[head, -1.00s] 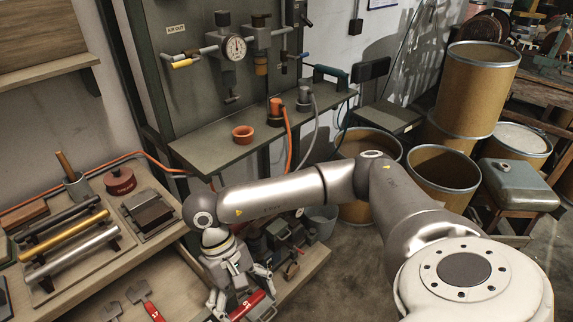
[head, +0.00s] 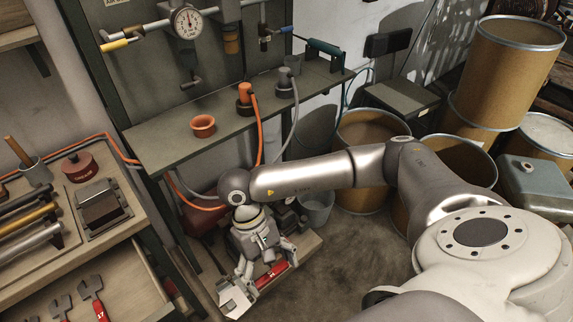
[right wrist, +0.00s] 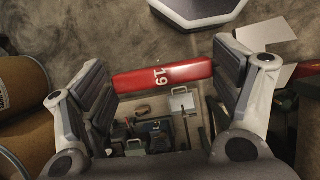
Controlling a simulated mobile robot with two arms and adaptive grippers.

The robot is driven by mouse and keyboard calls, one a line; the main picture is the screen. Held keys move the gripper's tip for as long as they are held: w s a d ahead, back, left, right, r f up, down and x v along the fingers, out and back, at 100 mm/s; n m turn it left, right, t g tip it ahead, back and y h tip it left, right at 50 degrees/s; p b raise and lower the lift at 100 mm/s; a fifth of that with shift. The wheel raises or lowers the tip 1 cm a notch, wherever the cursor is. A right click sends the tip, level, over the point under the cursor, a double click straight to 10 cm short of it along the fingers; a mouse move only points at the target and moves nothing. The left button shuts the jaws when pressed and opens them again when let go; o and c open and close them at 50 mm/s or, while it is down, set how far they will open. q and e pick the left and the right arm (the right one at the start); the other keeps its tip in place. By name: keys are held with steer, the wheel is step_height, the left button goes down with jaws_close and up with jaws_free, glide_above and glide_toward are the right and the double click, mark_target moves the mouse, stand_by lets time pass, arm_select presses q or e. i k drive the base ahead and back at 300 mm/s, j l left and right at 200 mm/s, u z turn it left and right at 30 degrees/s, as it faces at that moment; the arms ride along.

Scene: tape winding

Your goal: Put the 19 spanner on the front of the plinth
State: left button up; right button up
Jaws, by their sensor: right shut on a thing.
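My right gripper (head: 262,276) is shut on the red-handled 19 spanner (head: 271,274), low beside the bench at lower left. In the right wrist view, the red handle marked 19 (right wrist: 163,77) lies across between the two fingers of my right gripper (right wrist: 168,88). The spanner's ends are partly hidden by the fingers. I cannot pick out the plinth with certainty. My left gripper is not in view.
Other red-handled spanners (head: 91,296) lie on the wooden bench (head: 140,262) at left. A low board with tools (head: 305,245) is beneath my right gripper. Brown drums (head: 372,140) stand behind my arm. A green shelf (head: 165,145) is at the back. Bare floor (head: 345,250) is right of the gripper.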

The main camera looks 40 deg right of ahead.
mark_target(299, 249)
steer(key=l, duration=1.1)
steer(key=i+l, duration=0.1)
steer(key=l, duration=1)
steer(key=l+u, duration=0.2)
steer(key=l, duration=0.7)
steer(key=l+u, duration=0.2)
steer(key=l, duration=0.75)
steer(key=u, duration=0.9)
steer(key=k+j, duration=0.05)
